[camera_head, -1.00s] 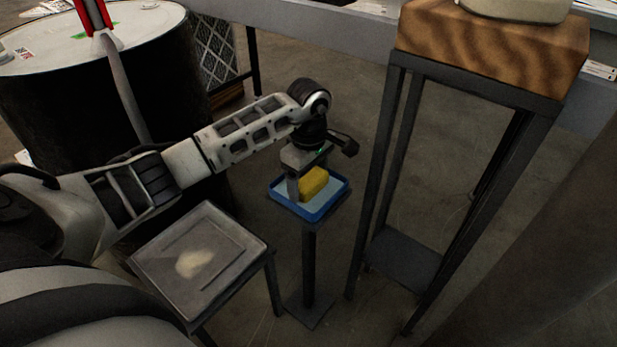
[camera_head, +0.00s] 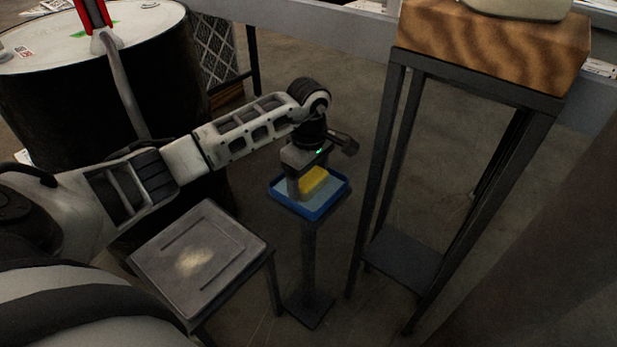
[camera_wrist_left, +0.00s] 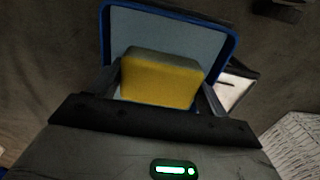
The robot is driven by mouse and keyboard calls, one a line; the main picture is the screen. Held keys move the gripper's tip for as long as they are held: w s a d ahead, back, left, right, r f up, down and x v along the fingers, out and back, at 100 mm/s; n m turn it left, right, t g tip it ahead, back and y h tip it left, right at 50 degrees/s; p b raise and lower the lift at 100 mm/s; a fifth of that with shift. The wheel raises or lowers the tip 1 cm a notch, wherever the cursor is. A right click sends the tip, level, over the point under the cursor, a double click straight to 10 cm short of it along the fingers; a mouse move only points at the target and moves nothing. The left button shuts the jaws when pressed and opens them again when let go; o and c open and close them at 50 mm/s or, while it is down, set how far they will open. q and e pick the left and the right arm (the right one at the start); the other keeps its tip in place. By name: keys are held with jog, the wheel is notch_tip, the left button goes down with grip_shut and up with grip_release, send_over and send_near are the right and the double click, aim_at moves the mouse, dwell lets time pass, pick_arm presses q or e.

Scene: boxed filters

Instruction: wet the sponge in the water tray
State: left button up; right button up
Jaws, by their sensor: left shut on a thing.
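The yellow sponge (camera_head: 313,181) is at the blue water tray (camera_head: 322,211), which has a pale blue inside. My left gripper (camera_head: 305,188) points down at the tray and is shut on the sponge. In the left wrist view the sponge (camera_wrist_left: 160,80), with a greyish far side, sits between the two fingers (camera_wrist_left: 160,92). The tray (camera_wrist_left: 232,45) lies beyond it there. I cannot tell whether the sponge touches the tray's bottom. My right gripper is not in view.
The tray stands on a thin dark post stand (camera_head: 309,265). A low table (camera_head: 235,240) with a pale smudge is at its lower left. A tall dark stand (camera_head: 378,180) with a wooden block (camera_head: 490,50) rises to its right. A black drum (camera_head: 60,110) is behind my arm.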

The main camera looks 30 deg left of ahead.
aim_at(308, 176)
pick_arm(q)
jog(key=shift+f, duration=0.1)
jog(key=shift+r+p, duration=2.55)
jog(key=shift+r, duration=1)
